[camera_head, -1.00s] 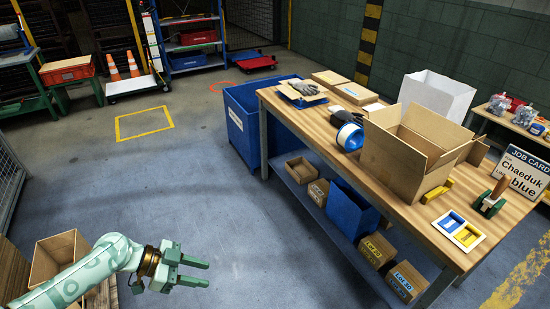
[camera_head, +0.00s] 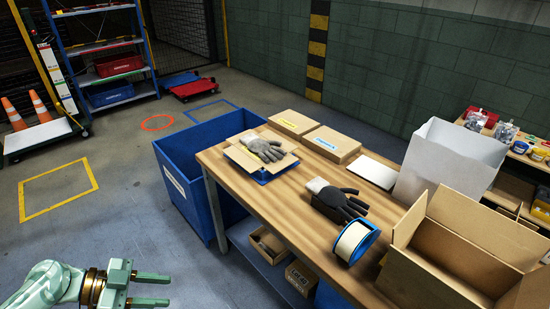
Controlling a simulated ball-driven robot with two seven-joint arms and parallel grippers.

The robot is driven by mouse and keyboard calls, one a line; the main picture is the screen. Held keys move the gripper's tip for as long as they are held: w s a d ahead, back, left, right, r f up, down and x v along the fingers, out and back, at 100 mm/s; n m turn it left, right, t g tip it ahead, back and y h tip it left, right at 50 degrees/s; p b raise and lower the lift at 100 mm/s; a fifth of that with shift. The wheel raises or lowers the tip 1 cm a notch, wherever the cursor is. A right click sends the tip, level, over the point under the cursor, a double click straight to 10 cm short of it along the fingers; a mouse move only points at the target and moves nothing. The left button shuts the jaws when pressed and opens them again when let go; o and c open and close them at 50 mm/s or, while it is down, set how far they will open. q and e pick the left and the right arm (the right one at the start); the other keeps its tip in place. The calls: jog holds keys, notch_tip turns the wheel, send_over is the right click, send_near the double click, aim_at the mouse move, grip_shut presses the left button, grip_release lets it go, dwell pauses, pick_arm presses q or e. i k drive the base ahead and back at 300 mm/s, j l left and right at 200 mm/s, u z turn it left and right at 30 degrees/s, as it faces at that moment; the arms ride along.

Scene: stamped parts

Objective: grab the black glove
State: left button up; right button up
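A black glove (camera_head: 342,200) with a pale cuff lies on a small dark box on the wooden workbench (camera_head: 290,208), just behind a blue-rimmed spool (camera_head: 355,242). A grey glove (camera_head: 264,147) lies on cardboard over a blue tray at the bench's far left end. My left gripper (camera_head: 160,290) is at the lower left, over the floor and well left of the bench. Its two fingers are apart with nothing between them. My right gripper is out of view.
Flat cartons (camera_head: 332,144) and a white slab (camera_head: 376,171) lie behind the gloves. An open cardboard box (camera_head: 465,255) and a white bin (camera_head: 448,160) stand at the right. A large blue bin (camera_head: 178,180) stands against the bench's left end.

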aim_at(332, 197)
jog(key=i+j+z, duration=0.4)
jog(key=i+j, duration=0.15)
jog(key=i, duration=0.15)
jog(key=i+j+z, duration=0.45)
jog(key=i+j, duration=0.2)
jog(key=j+z, duration=0.1)
jog(key=z, duration=1.1)
